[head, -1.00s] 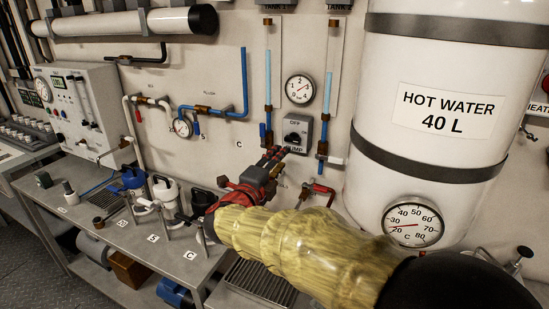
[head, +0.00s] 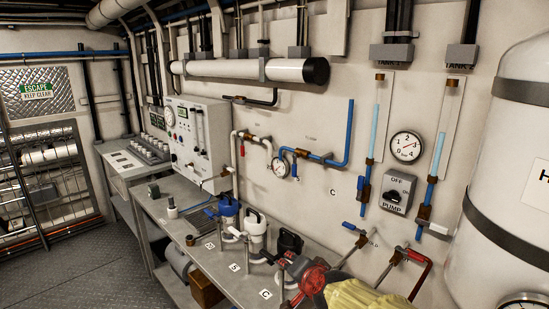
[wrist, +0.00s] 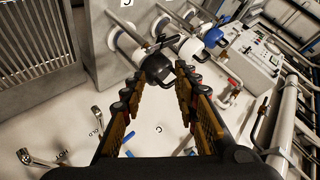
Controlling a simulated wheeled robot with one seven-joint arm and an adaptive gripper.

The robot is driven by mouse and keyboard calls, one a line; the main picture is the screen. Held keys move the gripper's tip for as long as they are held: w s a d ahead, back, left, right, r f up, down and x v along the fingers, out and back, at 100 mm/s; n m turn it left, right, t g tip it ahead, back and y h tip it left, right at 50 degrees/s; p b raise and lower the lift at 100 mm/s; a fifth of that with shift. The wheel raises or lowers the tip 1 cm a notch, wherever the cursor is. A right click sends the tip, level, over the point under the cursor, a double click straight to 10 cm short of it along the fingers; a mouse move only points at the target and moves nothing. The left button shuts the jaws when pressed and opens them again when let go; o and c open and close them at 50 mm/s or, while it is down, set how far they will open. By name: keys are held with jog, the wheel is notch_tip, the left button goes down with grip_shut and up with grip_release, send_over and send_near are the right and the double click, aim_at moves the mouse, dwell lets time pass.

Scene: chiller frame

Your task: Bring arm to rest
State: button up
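My gripper (wrist: 158,75) shows in the wrist view with its two dark, orange-marked fingers spread apart. No held object shows between them. A black-topped jug (wrist: 157,66) lies beyond the fingertips; I cannot tell the distance. In the head view my arm enters at the bottom right, with a yellow sleeve and a red joint. The gripper (head: 287,268) there is small, partly hidden and in front of the bench, near the black jug (head: 290,241).
A bench (head: 222,262) with several jugs and valves runs along the wall. The pump switch (head: 398,192), a red-handled valve (head: 412,256) and the hot water tank (head: 515,160) are to the right. Open floor (head: 80,270) lies at left.

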jog(key=s+d+f+n+g+h+p, duration=0.1)
jog(key=s+d+n+g, duration=0.15)
jog(key=s, duration=0.65)
jog(key=s+d+n+g+p, duration=0.1)
jog(key=s+d+n+g, duration=0.2)
jog(key=s, duration=0.6)
jog(key=s+d+f+n+g+h+p, duration=0.1)
jog(key=s+d+n+g, duration=0.3)
jog(key=s, duration=0.6)
jog(key=s+d+r+m+t+p, duration=0.1)
jog(key=s+d+r+m+t, duration=0.1)
jog(key=d+r+t, duration=0.2)
jog(key=shift+d+r+h, duration=0.35)
jog(key=shift+r+h, duration=0.05)
jog(key=shift+r, duration=0.45)
